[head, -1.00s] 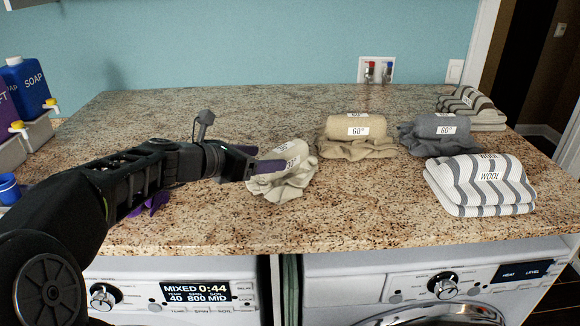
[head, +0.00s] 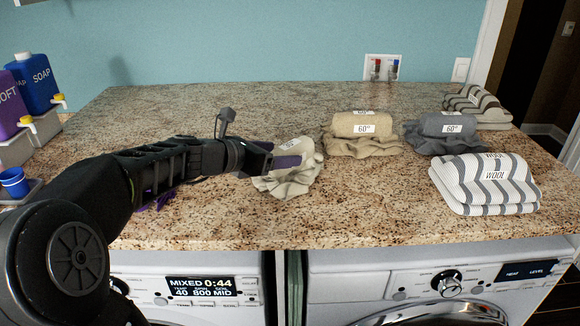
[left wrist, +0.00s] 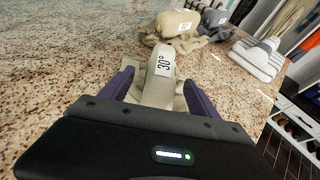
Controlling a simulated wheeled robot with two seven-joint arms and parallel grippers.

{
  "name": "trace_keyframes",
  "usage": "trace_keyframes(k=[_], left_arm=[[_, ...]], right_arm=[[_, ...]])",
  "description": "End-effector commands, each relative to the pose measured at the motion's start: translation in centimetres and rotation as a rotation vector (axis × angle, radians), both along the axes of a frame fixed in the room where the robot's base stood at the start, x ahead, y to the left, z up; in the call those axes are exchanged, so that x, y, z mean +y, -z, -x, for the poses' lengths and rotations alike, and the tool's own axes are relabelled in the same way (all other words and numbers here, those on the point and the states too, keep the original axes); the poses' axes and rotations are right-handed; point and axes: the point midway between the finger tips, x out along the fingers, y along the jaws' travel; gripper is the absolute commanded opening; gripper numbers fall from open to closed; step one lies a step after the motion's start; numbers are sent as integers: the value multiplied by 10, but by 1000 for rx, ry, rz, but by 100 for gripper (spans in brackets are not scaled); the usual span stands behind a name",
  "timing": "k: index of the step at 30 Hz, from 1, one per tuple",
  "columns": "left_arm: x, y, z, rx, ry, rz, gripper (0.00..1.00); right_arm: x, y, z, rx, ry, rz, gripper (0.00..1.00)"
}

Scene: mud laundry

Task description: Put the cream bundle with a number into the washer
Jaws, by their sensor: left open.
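The cream bundle (head: 296,148) lies on the counter, a rolled cloth on a crumpled base. In the left wrist view the bundle (left wrist: 160,88) shows a white label reading 30°. My left gripper (head: 288,161) is open at the bundle, with a purple finger in front of it in the head view. In the left wrist view the gripper (left wrist: 157,80) has one finger on each side of the bundle; I cannot tell if they touch it. The washer (head: 190,314), with a display reading MIXED 0:44, stands under the counter at left; its door is out of view. My right gripper is not in view.
A tan bundle (head: 361,122) and a grey bundle (head: 440,125), both labelled 60°, stand to the right. A striped WOOL bundle (head: 486,184) is near the front edge. A second machine (head: 400,262) is below. Soap bottles (head: 38,85) stand at left. The back counter is clear.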

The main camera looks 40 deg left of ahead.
Motion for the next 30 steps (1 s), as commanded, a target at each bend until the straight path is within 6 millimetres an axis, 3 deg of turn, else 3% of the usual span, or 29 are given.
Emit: trace_keyframes(k=[9, 28, 30], left_arm=[[-7, 15, -38, 2, 2, 2, 71], [-7, 16, -40, 1, 1, 0, 71], [-7, 16, -40, 1, 1, 0, 65]], right_arm=[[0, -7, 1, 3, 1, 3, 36], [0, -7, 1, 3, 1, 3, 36], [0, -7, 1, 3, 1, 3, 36]])
